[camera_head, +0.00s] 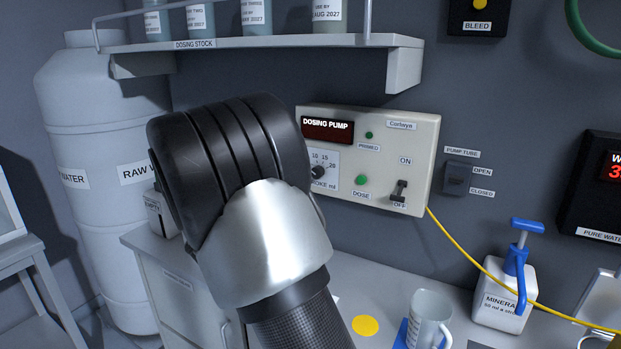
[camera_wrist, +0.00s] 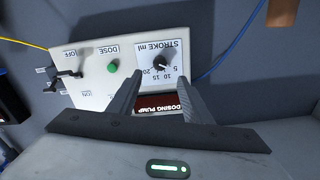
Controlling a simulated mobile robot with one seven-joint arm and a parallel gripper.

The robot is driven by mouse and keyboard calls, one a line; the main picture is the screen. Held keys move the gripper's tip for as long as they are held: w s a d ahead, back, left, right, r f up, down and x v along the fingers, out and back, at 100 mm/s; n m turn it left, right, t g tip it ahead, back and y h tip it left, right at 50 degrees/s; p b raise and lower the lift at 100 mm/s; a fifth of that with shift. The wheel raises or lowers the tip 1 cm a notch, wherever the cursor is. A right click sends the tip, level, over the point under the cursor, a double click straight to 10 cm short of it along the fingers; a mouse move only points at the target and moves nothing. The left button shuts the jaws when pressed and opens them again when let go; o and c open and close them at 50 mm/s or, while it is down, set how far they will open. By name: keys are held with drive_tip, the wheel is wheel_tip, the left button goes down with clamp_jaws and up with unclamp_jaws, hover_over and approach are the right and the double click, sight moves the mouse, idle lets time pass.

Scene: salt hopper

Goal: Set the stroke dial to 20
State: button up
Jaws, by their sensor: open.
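The stroke dial is a small black knob on a white scale plate on the dosing pump panel. In the head view the dial (camera_head: 318,172) shows just right of my arm, which hides part of its plate. In the wrist view the panel is upside down and the dial (camera_wrist: 160,62) lies between my fingertips. My gripper (camera_wrist: 161,74) is open, a finger on each side of the dial in the picture. I cannot tell whether they touch. The gripper is hidden in the head view.
The pump panel (camera_head: 412,137) also carries a green dose button (camera_head: 361,180) and an ON/OFF switch (camera_head: 398,192). A shelf (camera_head: 270,42) overhangs above. A mug (camera_head: 428,318) and a mineral pump bottle (camera_head: 503,300) stand on the counter below. A yellow tube runs right.

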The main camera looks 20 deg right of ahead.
sight(317, 173)
drive_tip(key=x, duration=1.1)
drive_tip(key=shift+w+d, duration=0.15)
drive_tip(key=shift+w, duration=0.05)
drive_tip(key=c, duration=1.1)
drive_tip(key=shift+o, duration=0.2)
